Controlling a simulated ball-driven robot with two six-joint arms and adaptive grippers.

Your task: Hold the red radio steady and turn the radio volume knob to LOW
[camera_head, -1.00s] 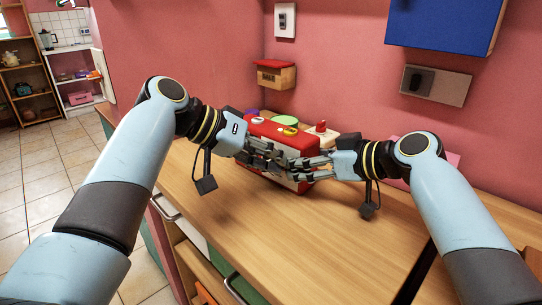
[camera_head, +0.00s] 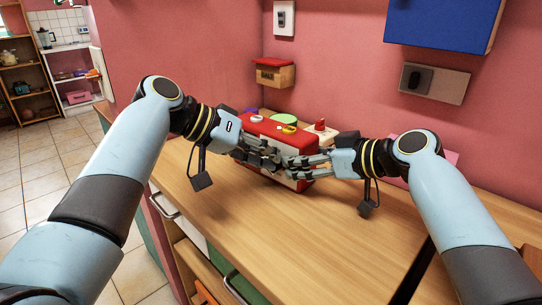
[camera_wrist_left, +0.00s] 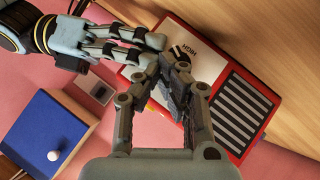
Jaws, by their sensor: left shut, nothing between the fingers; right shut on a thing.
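The red radio (camera_head: 280,127) stands on the wooden counter, its front partly hidden by my grippers. In the left wrist view its red and white front (camera_wrist_left: 205,45) shows, with a dark striped grille. The dark volume knob (camera_wrist_left: 183,53) sits by a label reading HIGH, partly covered by my left fingers; where it points is unclear. My left gripper (camera_head: 277,160) is shut and empty at the radio's front; its fingertips (camera_wrist_left: 172,72) are close to the knob. My right gripper (camera_head: 289,168) is shut on the radio's near edge, though the contact is mostly hidden.
The wooden counter (camera_head: 330,230) is clear in front of the radio. Green and yellow items (camera_head: 288,120) and a red-and-white object (camera_head: 320,127) are behind or on it. A small wooden box (camera_head: 275,75), a grey switch plate (camera_head: 434,82) and a blue cabinet (camera_head: 440,22) are on the pink wall.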

